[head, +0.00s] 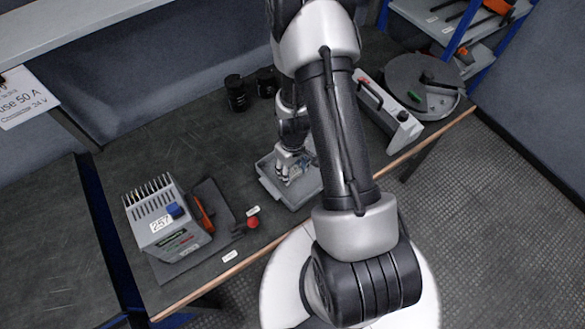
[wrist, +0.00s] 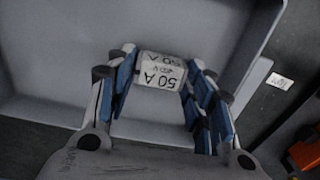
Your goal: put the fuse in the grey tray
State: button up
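The fuse, a pale block marked "50 A" (wrist: 161,72), shows between my gripper's blue-padded fingertips (wrist: 162,68) in the wrist view. The fingertips sit close against both its sides, and my gripper looks shut on it. The grey tray (wrist: 60,95) spreads behind and around the fuse. In the head view my gripper (head: 290,176) points down into the grey tray (head: 268,187) on the dark bench. I cannot tell whether the fuse touches the tray floor. The arm hides part of the tray, and the fuse is not clear there.
A grey finned unit labelled 257 (head: 160,222) stands left of the tray, with a red knob (head: 253,222) between them. Black cylinders (head: 236,93) stand behind. A white-fronted device (head: 395,118) and a round dark plate (head: 420,85) lie to the right.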

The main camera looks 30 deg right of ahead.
jog(key=shift+o, duration=0.5)
jog(key=shift+r, duration=0.15)
notch_tip(320, 180, up, 12)
jog(key=p, duration=0.5)
notch_tip(320, 180, up, 7)
send_over(292, 171)
jog(key=w+a, duration=0.1)
jog(key=s+a+r+t, duration=0.2)
jog(key=a+r, duration=0.2)
jog(key=r, duration=0.8)
jog(key=s+a+r+m+t, duration=0.1)
jog(key=s+a+r, duration=0.4)
jog(key=s+r, duration=0.7)
jog(key=shift+s+a+r+t, duration=0.15)
jog(key=shift+s+a+t, duration=0.15)
jog(key=shift+s+t, duration=0.4)
jog(key=shift+w, duration=0.2)
